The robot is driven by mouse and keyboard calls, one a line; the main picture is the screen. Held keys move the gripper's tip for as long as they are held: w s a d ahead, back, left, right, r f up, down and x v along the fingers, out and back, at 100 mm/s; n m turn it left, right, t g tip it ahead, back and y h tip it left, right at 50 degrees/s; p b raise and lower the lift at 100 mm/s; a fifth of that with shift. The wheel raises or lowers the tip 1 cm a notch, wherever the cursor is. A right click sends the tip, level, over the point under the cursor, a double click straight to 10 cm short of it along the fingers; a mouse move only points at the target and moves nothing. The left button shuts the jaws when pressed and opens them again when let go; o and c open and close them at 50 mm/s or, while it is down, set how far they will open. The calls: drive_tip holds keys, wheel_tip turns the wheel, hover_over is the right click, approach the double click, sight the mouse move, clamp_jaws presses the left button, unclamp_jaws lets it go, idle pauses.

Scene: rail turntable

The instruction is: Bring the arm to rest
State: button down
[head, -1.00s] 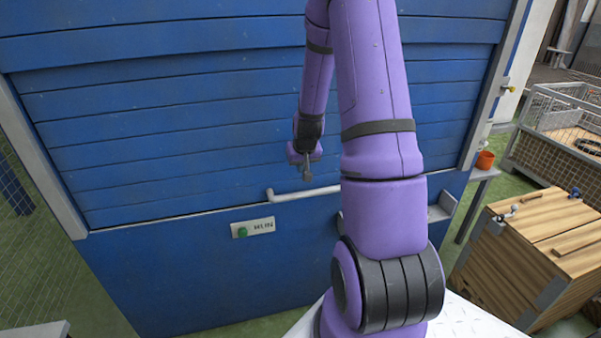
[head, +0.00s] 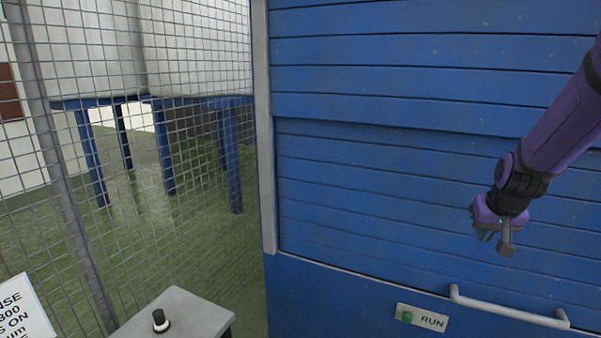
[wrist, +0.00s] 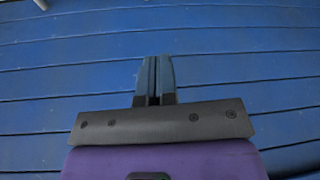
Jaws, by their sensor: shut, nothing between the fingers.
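My purple arm comes in from the right in the head view. My gripper (head: 506,248) hangs in front of the blue slatted shutter (head: 420,175), above and left of the right end of the white handle bar (head: 508,307). In the wrist view my gripper (wrist: 156,80) has its two dark fingers together, with nothing between them. Blue slats (wrist: 240,55) lie beyond the fingertips. I cannot tell how far the fingers are from the shutter.
A RUN plate (head: 422,318) with a green button sits on the blue lower panel. A small grey stand (head: 185,312) with a black knob is at the lower left. Wire mesh fencing (head: 120,150) fills the left side, with a blue-legged structure behind it.

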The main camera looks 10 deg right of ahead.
drive_tip(key=s+a+r+n, duration=0.2)
drive_tip(key=s+a+r, duration=0.7)
drive_tip(key=a+r, duration=0.25)
drive_tip(key=s+a+r+n, duration=0.1)
drive_tip(key=s+a+r, duration=0.1)
drive_tip(key=s, duration=0.4)
drive_tip(key=s+a+r+n+y, duration=0.1)
drive_tip(key=s+a+r, duration=0.1)
drive_tip(key=s+a, duration=0.2)
drive_tip(key=shift+s+t, duration=0.4)
drive_tip(key=shift+s, duration=0.7)
